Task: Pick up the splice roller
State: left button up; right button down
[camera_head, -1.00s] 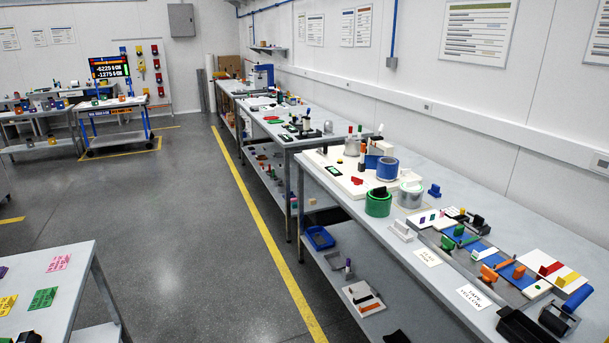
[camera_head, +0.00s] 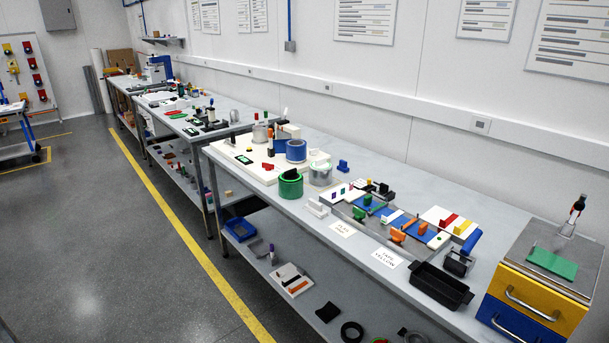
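A tool with a blue handle and a black body (camera_head: 462,254) lies near the front edge of the long grey bench, at the right. It looks like the splice roller, but it is too small to be sure. It is beside a black tray (camera_head: 440,287) and a printed white card (camera_head: 386,258). Neither of my grippers is in view, and nothing covers the tool.
The long bench (camera_head: 405,185) runs along the white wall. Coloured strips and blocks (camera_head: 385,215) lie left of the tool; tape rolls (camera_head: 291,184) stand farther left. A yellow and blue drawer unit (camera_head: 540,290) stands at the right. Grey floor (camera_head: 110,230) is clear in front.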

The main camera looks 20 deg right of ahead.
aim_at(464, 252)
jog(key=z, duration=1.6)
jog(key=j, duration=0.1)
jog(key=i+z, duration=0.05)
